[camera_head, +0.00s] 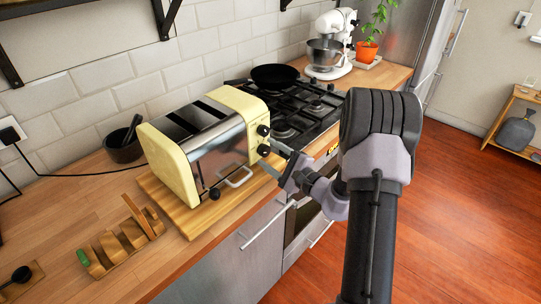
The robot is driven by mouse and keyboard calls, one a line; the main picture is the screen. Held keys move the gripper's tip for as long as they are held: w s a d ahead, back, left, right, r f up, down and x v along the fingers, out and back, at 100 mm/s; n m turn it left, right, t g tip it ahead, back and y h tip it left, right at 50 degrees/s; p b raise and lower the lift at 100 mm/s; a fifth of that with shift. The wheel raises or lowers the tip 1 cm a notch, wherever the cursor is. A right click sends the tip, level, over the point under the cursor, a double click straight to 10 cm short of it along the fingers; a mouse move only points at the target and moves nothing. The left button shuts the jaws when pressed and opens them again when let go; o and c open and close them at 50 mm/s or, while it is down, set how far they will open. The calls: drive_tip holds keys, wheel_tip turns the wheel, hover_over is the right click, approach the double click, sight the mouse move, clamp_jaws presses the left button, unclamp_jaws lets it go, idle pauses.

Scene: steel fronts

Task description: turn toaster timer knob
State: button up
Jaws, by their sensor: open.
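A cream and steel toaster (205,150) stands on a wooden board on the counter. Its right cream end carries an upper black knob (263,130) and a lower black knob (264,150). I cannot tell by markings which knob is the timer. My gripper (268,157) is open and empty, reaching in from the right. Its fingertips are at the lower knob on the cream end; whether they touch it is unclear.
A gas hob (290,115) with a black pan (275,76) lies behind the toaster. A wooden rack (125,240) stands in front on the counter. Open floor (460,220) lies to the right.

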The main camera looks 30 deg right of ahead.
clamp_jaws()
